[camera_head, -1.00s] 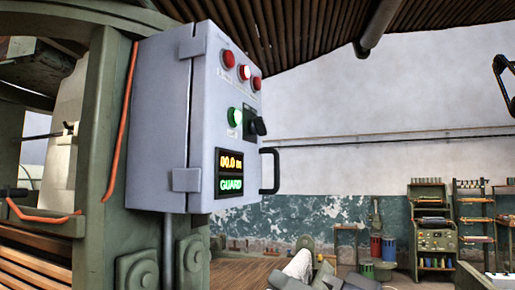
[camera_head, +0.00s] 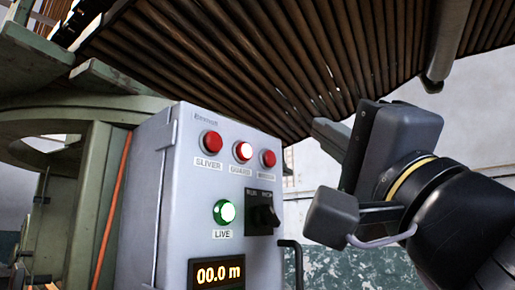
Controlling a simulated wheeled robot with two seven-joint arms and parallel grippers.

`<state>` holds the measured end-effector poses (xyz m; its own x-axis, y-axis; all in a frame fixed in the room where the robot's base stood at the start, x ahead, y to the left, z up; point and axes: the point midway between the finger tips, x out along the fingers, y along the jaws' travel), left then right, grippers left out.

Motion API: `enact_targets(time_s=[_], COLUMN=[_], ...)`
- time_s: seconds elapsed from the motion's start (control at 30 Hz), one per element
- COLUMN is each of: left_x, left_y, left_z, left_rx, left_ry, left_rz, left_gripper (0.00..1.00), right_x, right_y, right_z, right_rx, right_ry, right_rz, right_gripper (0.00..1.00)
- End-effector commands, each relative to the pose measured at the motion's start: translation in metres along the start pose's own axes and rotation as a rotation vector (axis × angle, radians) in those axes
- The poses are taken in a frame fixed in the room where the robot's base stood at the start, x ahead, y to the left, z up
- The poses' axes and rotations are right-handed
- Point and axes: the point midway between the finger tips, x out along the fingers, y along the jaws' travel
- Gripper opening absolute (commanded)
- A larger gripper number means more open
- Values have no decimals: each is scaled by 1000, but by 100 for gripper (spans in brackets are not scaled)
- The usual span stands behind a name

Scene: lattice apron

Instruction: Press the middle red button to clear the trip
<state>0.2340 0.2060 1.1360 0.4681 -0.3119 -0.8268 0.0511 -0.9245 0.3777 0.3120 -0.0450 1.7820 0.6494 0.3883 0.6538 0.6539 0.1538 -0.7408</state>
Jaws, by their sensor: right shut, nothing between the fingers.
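The grey control box shows three red buttons in a row. The middle red button (camera_head: 243,151), above the label GUARD, glows bright white at its centre. The left red button (camera_head: 212,142) is above SLIVER, and the right red button (camera_head: 268,158) is above a label too blurred to read. My right gripper (camera_head: 326,129) comes in from the right with its fingers shut and empty. It appears to the right of the buttons and slightly higher, apart from the middle one in the picture. My left gripper is not in view.
Below the buttons are a green LIVE lamp (camera_head: 224,212), a black rotary switch (camera_head: 263,214) and a display (camera_head: 219,272) reading 00.0 m. A black handle (camera_head: 291,262) sticks out at the box's right edge. A green machine frame (camera_head: 75,215) stands at left.

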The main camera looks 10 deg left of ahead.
Motion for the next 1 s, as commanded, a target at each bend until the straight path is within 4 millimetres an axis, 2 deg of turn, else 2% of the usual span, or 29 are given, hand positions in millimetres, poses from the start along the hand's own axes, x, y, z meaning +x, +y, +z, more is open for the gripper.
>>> enact_targets(time_s=[0.37, 0.8, 1.0], left_x=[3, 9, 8], left_y=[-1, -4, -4], left_z=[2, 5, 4], left_rx=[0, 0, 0], left_ry=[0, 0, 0], left_rz=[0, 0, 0], left_gripper=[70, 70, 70], right_x=[6, 48, 58], right_y=[7, 36, 44], right_z=[6, 35, 43], right_rx=[-1, -3, -3], right_ry=[-4, -3, -3], right_rz=[1, 2, 1], right_gripper=[0, 0, 0])
